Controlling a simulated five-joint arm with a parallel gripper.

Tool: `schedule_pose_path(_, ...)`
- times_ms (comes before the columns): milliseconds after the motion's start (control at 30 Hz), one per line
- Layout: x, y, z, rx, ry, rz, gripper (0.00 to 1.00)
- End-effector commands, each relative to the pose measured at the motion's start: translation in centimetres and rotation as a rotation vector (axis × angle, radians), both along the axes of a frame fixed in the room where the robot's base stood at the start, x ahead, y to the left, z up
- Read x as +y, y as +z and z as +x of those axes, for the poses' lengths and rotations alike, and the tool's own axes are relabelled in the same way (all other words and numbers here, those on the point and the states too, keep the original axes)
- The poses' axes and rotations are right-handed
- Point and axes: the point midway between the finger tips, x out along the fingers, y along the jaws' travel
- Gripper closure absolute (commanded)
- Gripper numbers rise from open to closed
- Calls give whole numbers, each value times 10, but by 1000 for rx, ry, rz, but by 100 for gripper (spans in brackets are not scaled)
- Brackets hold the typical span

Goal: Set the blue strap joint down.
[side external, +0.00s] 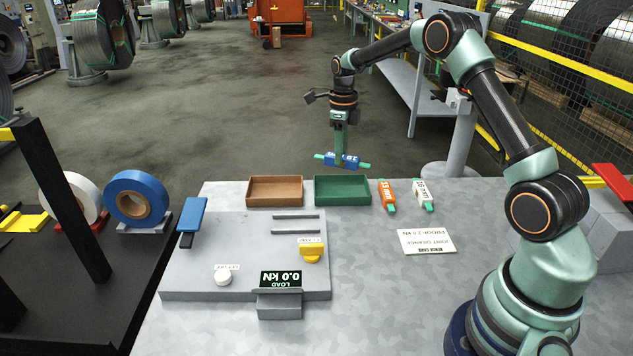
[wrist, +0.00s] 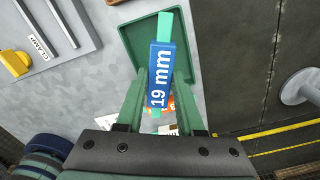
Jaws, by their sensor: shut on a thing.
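The blue strap joint (side external: 350,161) is a blue block with green strap ends, marked "19 mm" in the wrist view (wrist: 161,75). My gripper (side external: 341,157) is shut on it and holds it in the air, roughly level. In the side external view it shows just above the far side of the green tray (side external: 342,203). In the wrist view my gripper's fingers (wrist: 160,92) are on both sides of the blue joint, and the green tray (wrist: 128,38) lies below and beyond it. The tray's visible floor is empty.
An empty brown tray (side external: 274,204) stands left of the green one. An orange joint (side external: 386,196) and a white joint (side external: 423,196) lie to the right. A printed card (side external: 428,241) and a grey test fixture (side external: 200,280) with a load display are nearer. Bare bench lies between them.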

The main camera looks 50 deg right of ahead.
Motion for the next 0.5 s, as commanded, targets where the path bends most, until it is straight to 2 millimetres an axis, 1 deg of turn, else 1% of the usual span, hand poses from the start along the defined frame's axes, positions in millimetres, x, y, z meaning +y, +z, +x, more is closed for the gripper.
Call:
schedule_pose_path(67,-3,-2,0,-1,-6,-1,100)
schedule_pose_path(367,-3,-2,-1,0,-5,0,100)
schedule_pose_path(500,-2,-7,-1,1,-4,1,100)
